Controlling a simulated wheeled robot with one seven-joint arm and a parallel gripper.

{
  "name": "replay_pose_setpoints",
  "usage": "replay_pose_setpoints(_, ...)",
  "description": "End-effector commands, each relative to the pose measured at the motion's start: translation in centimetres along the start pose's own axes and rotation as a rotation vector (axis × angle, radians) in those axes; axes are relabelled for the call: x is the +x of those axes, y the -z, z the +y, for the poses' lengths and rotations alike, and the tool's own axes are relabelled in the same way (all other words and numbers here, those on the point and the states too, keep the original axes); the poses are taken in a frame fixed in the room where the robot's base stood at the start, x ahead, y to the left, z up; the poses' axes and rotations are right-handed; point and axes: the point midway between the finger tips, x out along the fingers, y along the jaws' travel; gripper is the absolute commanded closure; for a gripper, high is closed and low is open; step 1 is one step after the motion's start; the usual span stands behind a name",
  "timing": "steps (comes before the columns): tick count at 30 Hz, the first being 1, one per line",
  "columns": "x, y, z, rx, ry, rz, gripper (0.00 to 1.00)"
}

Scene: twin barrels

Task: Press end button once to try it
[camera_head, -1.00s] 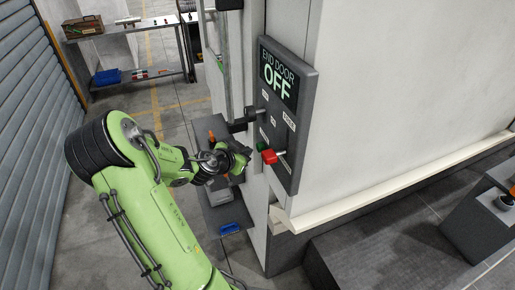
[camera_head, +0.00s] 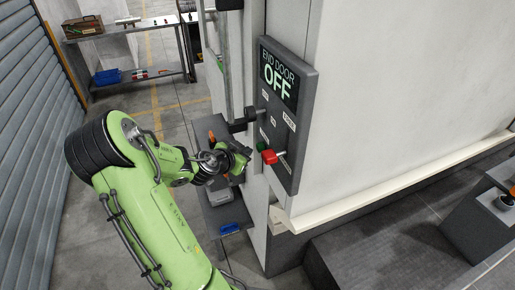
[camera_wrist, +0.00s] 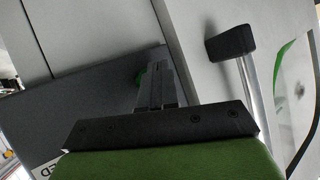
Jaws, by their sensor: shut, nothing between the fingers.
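The grey control panel (camera_head: 284,118) on the white wall carries a screen (camera_head: 278,80) reading "END DOOR OFF". Low on the panel are a green button (camera_head: 262,147) and a red button (camera_head: 270,157), side by side. My gripper (camera_head: 247,152) is shut and empty, its tips just left of the green button. In the wrist view my closed fingers (camera_wrist: 157,80) point at the panel face (camera_wrist: 85,105).
A dark handle mount (camera_head: 244,121) sticks out left of the panel above my gripper; its black end and metal bar (camera_wrist: 231,42) show in the wrist view. A shelf (camera_head: 130,36) stands at the back left.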

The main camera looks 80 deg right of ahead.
Motion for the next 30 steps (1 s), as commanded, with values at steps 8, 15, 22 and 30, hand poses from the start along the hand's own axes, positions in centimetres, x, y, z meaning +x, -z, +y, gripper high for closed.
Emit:
replay_pose_setpoints(8,0.00,0.00,0.00,0.000,0.000,0.000,1.00)
replay_pose_setpoints(15,0.20,0.05,0.13,0.001,0.000,0.000,1.00)
replay_pose_setpoints(22,0.64,0.41,0.47,0.000,0.000,0.000,1.00)
replay_pose_setpoints(30,0.61,0.47,0.46,0.000,0.000,0.000,1.00)
